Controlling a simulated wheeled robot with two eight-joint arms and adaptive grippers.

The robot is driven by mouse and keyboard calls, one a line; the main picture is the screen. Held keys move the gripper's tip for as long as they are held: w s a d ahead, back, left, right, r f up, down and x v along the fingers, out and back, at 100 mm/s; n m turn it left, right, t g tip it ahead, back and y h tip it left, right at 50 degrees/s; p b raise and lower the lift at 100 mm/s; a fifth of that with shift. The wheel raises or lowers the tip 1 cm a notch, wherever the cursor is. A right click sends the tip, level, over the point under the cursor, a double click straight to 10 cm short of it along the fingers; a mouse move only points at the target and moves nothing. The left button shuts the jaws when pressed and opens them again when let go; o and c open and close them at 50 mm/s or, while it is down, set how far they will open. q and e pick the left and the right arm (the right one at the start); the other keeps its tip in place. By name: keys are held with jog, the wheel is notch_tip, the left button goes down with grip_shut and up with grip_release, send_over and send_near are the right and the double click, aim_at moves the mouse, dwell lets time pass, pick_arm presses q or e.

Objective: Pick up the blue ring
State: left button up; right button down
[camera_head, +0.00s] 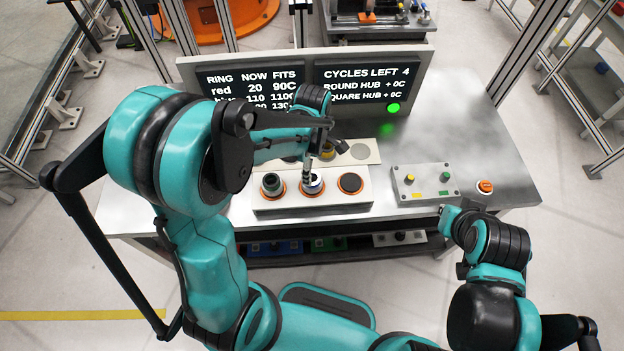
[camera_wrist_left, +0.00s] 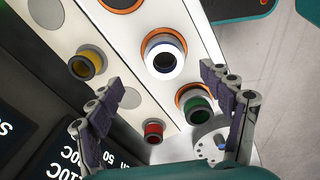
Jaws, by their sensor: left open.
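In the head view the left gripper (camera_head: 314,162) partly covers the ring.
A green ring (camera_wrist_left: 198,107) sits beside the pale ring, with yellow (camera_wrist_left: 88,64) and red (camera_wrist_left: 153,130) rings behind. The front right seat (camera_head: 350,183) is empty. A display (camera_head: 372,80) stands behind; a button box (camera_head: 424,183) is at right.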

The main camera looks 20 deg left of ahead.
aim_at(317, 186)
pick_arm(q)
jog(key=f, duration=0.2)
jog(key=f+b, duration=0.1)
jog(key=f, duration=0.3)
jog(key=shift+s+b, duration=0.35)
jog(key=shift+f, duration=0.2)
jog(key=c, duration=1.7)
jog(key=shift+o, duration=0.2)
jog(key=shift+r, duration=0.15)
